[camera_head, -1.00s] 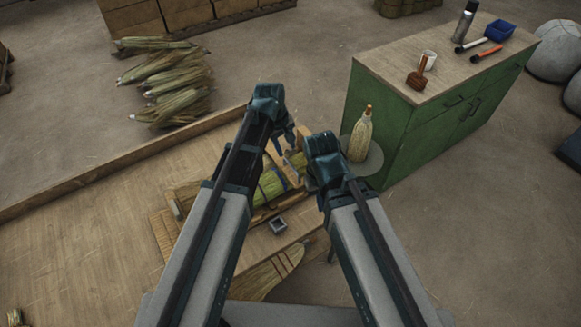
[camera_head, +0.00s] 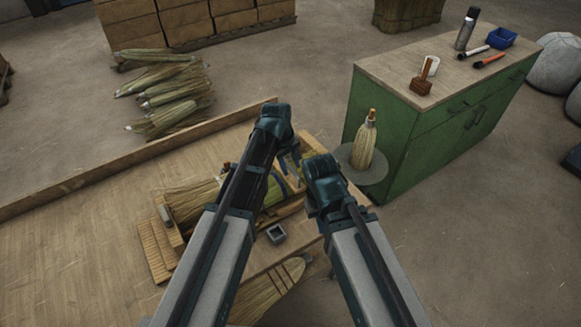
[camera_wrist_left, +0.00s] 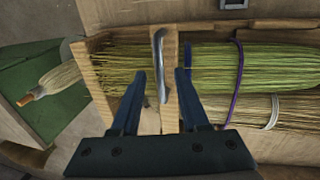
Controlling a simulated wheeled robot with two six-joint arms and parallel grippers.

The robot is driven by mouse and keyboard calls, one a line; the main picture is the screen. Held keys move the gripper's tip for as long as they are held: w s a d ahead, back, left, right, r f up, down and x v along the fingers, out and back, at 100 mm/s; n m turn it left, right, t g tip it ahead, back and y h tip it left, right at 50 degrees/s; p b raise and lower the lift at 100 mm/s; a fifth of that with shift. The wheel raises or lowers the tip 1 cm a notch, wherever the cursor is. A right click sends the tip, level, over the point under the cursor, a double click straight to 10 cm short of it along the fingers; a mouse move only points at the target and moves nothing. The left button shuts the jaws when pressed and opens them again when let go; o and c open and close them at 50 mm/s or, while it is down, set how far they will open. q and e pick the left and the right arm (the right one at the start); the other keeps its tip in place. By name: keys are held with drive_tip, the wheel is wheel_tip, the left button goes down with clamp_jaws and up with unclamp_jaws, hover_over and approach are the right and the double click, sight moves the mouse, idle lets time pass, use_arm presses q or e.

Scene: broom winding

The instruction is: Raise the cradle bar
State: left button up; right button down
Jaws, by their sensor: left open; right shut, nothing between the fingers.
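The wooden cradle (camera_head: 168,222) sits on the bench, with a straw broom (camera_head: 190,200) lying in it. In the left wrist view the broom's green straw (camera_wrist_left: 205,65) has a purple band (camera_wrist_left: 238,80) around it. A wooden upright (camera_wrist_left: 170,105) of the cradle carries a grey metal bar (camera_wrist_left: 161,60). My left gripper (camera_wrist_left: 160,80) is open above the cradle's right end, its fingers appearing on either side of the upright and bar; contact cannot be told. My right gripper (camera_head: 318,208) is shut and empty beside the cradle; its tips are largely hidden.
A small grey square holder (camera_head: 277,234) stands on the bench front. A tied broom (camera_head: 364,144) stands on a round stool (camera_head: 371,174) near the green cabinet (camera_head: 380,130). Loose straw bundles (camera_head: 165,95) lie behind the bench. The bench's left side is clear.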

use_arm(q)
clamp_jaws()
idle(1.3)
